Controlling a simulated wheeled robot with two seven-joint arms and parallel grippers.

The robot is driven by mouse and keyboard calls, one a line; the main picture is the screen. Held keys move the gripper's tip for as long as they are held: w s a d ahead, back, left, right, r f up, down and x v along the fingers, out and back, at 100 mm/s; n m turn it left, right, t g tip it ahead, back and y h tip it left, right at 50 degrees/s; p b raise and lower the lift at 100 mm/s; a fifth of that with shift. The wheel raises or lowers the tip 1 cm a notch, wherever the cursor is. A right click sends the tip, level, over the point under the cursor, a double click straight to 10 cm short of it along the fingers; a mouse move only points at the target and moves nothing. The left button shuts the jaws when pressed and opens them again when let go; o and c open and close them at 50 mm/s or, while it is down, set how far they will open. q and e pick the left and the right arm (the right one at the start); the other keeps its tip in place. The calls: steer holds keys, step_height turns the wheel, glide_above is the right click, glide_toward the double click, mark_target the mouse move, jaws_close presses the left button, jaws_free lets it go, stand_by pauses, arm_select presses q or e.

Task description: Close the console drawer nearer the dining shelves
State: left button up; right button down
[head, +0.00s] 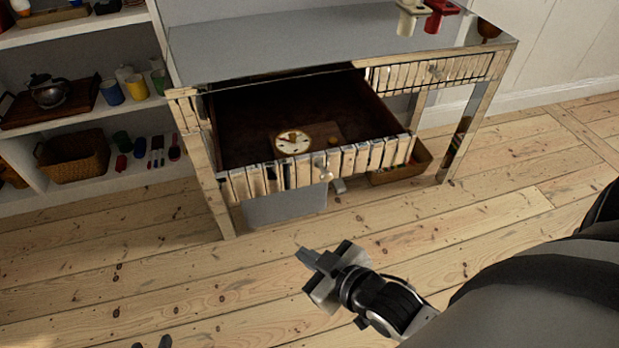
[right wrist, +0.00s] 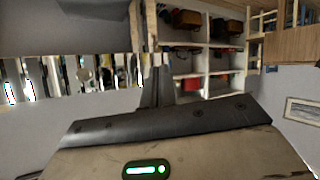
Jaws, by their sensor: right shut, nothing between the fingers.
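The console (head: 270,45) has a grey top and mirrored-strip drawer fronts. Its left drawer (head: 290,172), on the side by the dining shelves (head: 95,112), is pulled far out, showing a dark inside with a round clock-like item (head: 292,142). The right drawer (head: 440,72) looks shut. My right gripper (head: 305,254) is shut and empty, in front of and apart from the open drawer's front and small knob (head: 325,174). In the right wrist view its fingers (right wrist: 157,88) are together beside mirrored strips (right wrist: 75,78). Only the tips of my left gripper (head: 151,343) show, spread apart at the bottom edge.
The shelves hold a basket (head: 74,158), a teapot (head: 48,92) and several cups. Red and white holders (head: 428,16) stand on the console. A wooden tray (head: 402,166) lies on the floor beneath. The floorboards in front are clear.

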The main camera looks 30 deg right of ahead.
steer(key=w+d+f+n+t+y+b, duration=0.2)
steer(key=w+d+n+t+y+b, duration=0.25)
steer(key=n, duration=0.85)
steer(key=n+g+y+b, duration=0.1)
steer(key=n+g+y, duration=0.1)
steer(key=n, duration=0.5)
glide_toward(260, 185)
steer(key=a, duration=0.4)
steer(key=shift+t, duration=0.25)
steer(key=w, duration=0.4)
steer(key=shift+d+f+b, duration=0.2)
steer(key=shift+d+b, duration=0.05)
steer(key=shift+b, duration=0.05)
steer(key=shift+w+d, duration=0.1)
steer(key=shift+w, duration=0.35)
